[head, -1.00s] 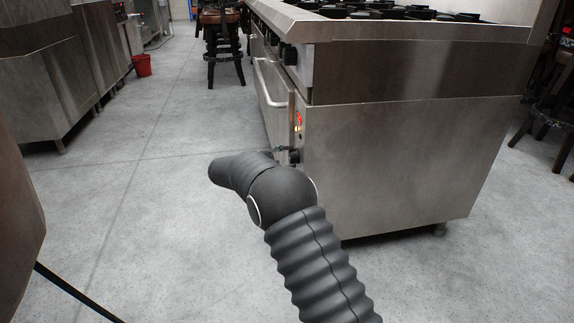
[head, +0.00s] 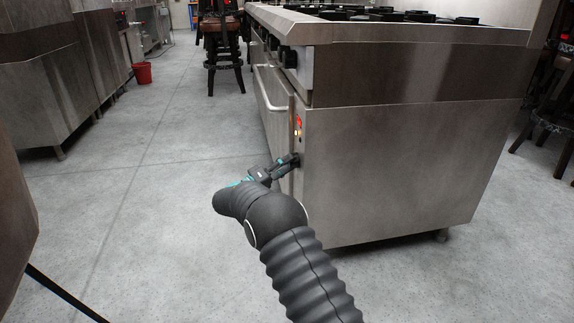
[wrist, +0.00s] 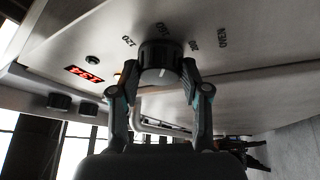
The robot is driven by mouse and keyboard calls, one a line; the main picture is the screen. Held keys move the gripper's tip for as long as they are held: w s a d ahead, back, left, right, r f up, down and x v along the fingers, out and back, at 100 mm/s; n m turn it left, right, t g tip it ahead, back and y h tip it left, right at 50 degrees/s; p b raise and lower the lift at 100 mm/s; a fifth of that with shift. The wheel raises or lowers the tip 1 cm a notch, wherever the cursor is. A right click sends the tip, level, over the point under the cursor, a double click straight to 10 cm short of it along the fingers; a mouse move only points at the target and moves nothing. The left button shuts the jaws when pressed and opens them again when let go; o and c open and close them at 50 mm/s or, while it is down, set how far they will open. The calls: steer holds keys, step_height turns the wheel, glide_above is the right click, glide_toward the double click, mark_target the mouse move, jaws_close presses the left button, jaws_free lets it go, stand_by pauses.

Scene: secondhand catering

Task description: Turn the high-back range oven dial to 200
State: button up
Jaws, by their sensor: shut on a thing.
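The high-back range (head: 395,165) stands at the right in the head view, its oven controls on the front face. My gripper (wrist: 160,76) is shut on the dial, one finger on each side. In the head view my gripper (head: 289,162) meets the panel low on the front; the dial is mostly hidden there. A red lit display (wrist: 84,74) sits beside the dial; its digits are hard to read surely.
The oven door handle (head: 268,92) projects from the front just beyond the dial. Upper burner knobs (head: 289,57) are above it. A stool (head: 222,50) and a red bucket (head: 142,69) stand farther back. Open floor (head: 160,140) lies to the left.

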steer(key=shift+w+f+m+g+h, duration=0.15)
steer(key=shift+m+g+h, duration=0.75)
steer(key=shift+m, duration=1.45)
steer(key=shift+w+f+m+g+h, duration=0.15)
steer(key=shift+m+g+h, duration=0.7)
steer(key=shift+m, duration=1.45)
steer(key=shift+w+f+m+g+h, duration=0.15)
steer(key=shift+m+g+h, duration=0.75)
steer(key=shift+m, duration=1.45)
steer(key=shift+m+h, duration=0.35)
steer(key=shift+m, duration=0.15)
steer(key=o, duration=1.1)
steer(key=shift+o, duration=0.2)
steer(key=shift+r, duration=0.1)
steer(key=shift+a, duration=0.1)
step_height(320, 180, up, 10)
